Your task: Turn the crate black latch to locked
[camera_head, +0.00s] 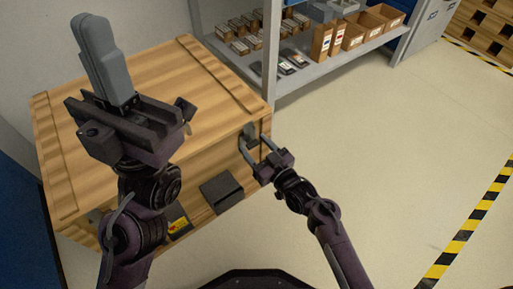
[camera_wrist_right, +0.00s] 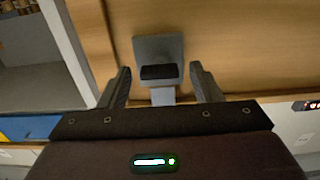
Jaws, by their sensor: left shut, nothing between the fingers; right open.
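The wooden crate (camera_head: 150,75) stands at the left in the head view, its lid closed. The latch (camera_head: 249,130) is on the crate's front face near the right end. In the right wrist view it shows as a grey plate (camera_wrist_right: 158,46) with a black handle (camera_wrist_right: 160,72) lying crosswise. My right gripper (camera_head: 254,147) is open in front of the latch. In the right wrist view its fingers (camera_wrist_right: 160,78) stand on either side of the black handle, with gaps at both sides. My left gripper (camera_head: 93,25) is shut and empty, raised above the lid and pointing up.
A grey shelf (camera_head: 330,55) with several small boxes stands behind the crate. The floor at the right is clear up to a striped line (camera_head: 470,220).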

